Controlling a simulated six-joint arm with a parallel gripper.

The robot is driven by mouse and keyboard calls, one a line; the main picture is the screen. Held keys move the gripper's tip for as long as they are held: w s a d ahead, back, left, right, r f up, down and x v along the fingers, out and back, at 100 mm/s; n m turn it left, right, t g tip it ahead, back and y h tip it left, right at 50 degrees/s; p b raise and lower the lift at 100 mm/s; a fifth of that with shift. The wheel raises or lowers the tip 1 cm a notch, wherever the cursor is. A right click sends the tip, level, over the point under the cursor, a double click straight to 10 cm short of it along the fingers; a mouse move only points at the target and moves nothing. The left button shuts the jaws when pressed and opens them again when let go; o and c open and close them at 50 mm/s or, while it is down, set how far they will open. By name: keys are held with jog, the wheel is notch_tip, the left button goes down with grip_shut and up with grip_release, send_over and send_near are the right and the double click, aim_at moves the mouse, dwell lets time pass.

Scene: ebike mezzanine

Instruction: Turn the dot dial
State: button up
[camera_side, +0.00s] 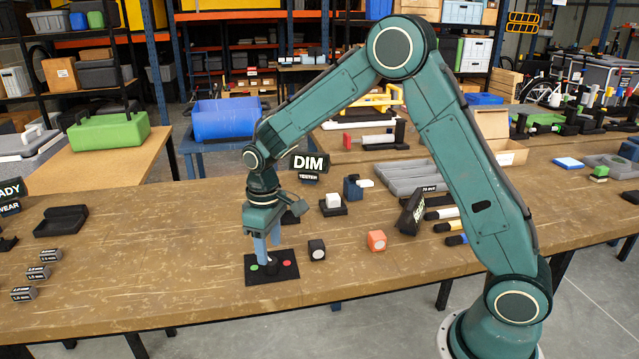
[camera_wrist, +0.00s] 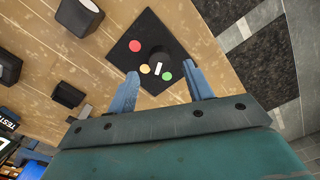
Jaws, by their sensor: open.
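The dot dial is a round black knob (camera_wrist: 176,62) on a flat black plate (camera_wrist: 151,25), which lies on the wooden table and also shows in the side view (camera_side: 286,275). The plate carries a red dot (camera_wrist: 134,46), a yellow dot (camera_wrist: 144,69) and a green dot (camera_wrist: 167,76). The knob's white mark (camera_wrist: 158,69) points between the yellow and green dots. My gripper (camera_wrist: 160,71) is open, its blue fingers pointing down with one on each side of the knob. In the side view my gripper (camera_side: 267,257) hides most of the knob. I cannot tell whether the fingers touch it.
A black cube (camera_side: 317,250) and an orange cube (camera_side: 376,240) stand right of the plate. The DIM tester sign (camera_side: 310,165) stands behind. Small labelled blocks (camera_side: 37,272) and a black tray (camera_side: 61,221) lie left. The table is clear between them and the plate.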

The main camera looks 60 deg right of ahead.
aim_at(270, 261)
jog(key=shift+f, duration=2)
jog(key=c, duration=1)
jog(key=shift+o, duration=0.2)
jog(key=shift+m, duration=2.9)
jog(key=o, duration=1)
jog(key=shift+c, duration=0.2)
